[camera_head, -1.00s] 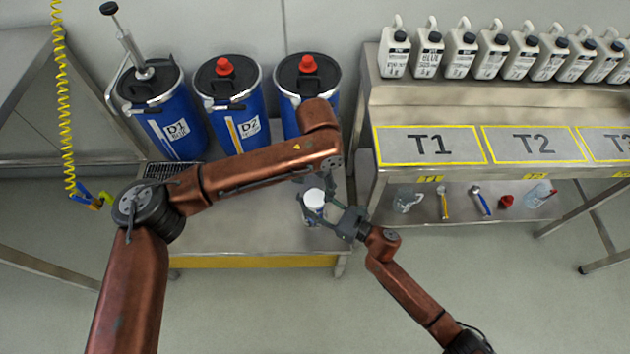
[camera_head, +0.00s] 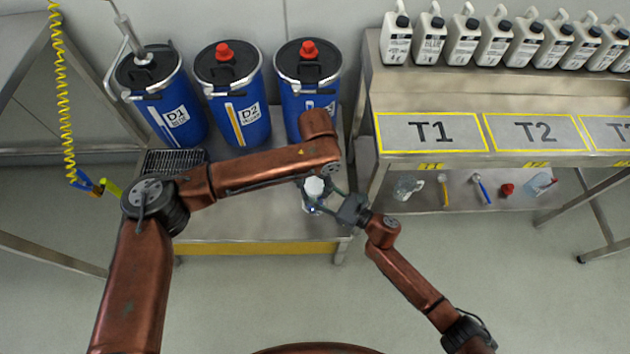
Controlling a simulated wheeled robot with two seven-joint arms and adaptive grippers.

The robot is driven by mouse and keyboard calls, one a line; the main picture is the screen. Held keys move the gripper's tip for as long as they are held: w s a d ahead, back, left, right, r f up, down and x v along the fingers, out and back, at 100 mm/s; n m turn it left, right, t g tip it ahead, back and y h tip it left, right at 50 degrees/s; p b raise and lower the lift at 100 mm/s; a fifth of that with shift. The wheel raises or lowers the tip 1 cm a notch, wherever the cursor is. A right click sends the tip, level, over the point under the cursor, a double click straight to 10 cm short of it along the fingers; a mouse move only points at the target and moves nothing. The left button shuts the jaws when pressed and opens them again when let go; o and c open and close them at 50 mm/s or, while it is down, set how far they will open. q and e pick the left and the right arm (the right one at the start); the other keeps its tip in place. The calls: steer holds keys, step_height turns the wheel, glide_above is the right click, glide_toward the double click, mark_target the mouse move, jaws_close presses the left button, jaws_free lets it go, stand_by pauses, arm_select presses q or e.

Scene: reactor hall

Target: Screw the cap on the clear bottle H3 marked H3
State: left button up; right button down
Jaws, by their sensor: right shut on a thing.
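The clear bottle H3 (camera_head: 311,206) stands at the right end of the low steel bench, with a white cap (camera_head: 314,187) at its top. The marking H3 is too small to read. My right gripper (camera_head: 322,204) comes from the right and is shut on the bottle, a finger along its side. My left arm reaches over from the left, and its wrist is just above the cap. The left gripper's fingers are mostly hidden under that wrist, so I cannot tell if they touch the cap. Whether the cap is seated or tilted is unclear.
Blue drums D1 (camera_head: 160,95), D2 (camera_head: 232,95) and a third (camera_head: 308,90) stand behind on the low bench (camera_head: 240,215). A taller table (camera_head: 470,160) at right carries several white jugs and marked areas T1, T2. Its lower shelf holds a beaker (camera_head: 405,188) and small tools.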

arm_select(q)
steer(key=shift+f, duration=0.1)
steer(key=c, duration=1)
steer(key=o, duration=1.4)
step_height(320, 180, up, 12)
steer(key=shift+s+r, duration=0.1)
